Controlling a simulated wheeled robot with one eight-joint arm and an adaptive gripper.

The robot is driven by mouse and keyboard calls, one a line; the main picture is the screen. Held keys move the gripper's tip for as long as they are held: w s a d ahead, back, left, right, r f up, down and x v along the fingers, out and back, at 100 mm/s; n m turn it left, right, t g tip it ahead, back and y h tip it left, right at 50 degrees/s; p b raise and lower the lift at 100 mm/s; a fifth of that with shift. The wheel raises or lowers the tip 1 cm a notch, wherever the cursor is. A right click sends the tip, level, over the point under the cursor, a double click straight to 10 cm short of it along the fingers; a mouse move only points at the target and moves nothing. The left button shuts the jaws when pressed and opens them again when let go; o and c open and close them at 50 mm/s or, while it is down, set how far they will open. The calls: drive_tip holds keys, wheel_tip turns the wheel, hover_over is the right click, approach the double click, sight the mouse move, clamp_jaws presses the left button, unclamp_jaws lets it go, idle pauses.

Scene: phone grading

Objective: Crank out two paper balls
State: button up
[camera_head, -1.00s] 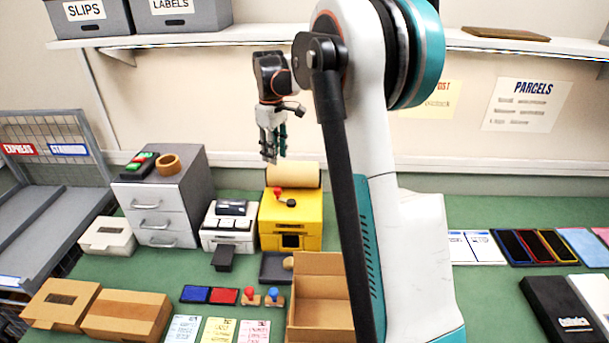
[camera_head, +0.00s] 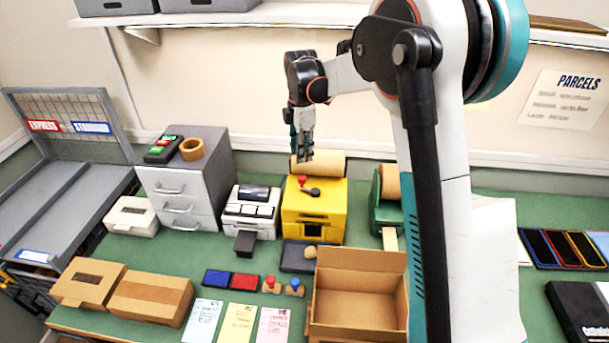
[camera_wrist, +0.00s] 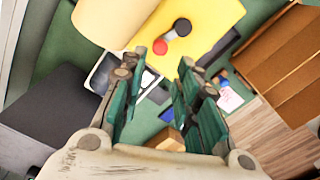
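The yellow machine (camera_head: 313,224) stands on the green table with a tan paper roll (camera_head: 322,162) at its top back. Its crank (camera_head: 308,186) has a red knob and a black hub. It also shows in the wrist view (camera_wrist: 172,36), with the red knob at its lower left. A dark tray (camera_head: 296,264) in front of the machine holds one tan lump (camera_head: 311,252) that looks like a paper ball. My gripper (camera_head: 305,157) hangs fingers down above the back of the machine, over the crank's far side. In the wrist view its fingers (camera_wrist: 157,75) are apart and nothing is between them.
An open cardboard box (camera_head: 358,300) stands right of the tray. A white printer (camera_head: 252,211) stands close left of the machine, and a green machine with a tan roll (camera_head: 389,205) stands right of it. Grey drawers (camera_head: 180,190) are farther left. A shelf runs above.

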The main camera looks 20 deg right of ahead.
sight(302, 176)
wheel_tip(302, 176, down, 10)
drive_tip(key=shift+r+b, duration=0.15)
drive_tip(key=shift+b, duration=0.25)
clamp_jaws()
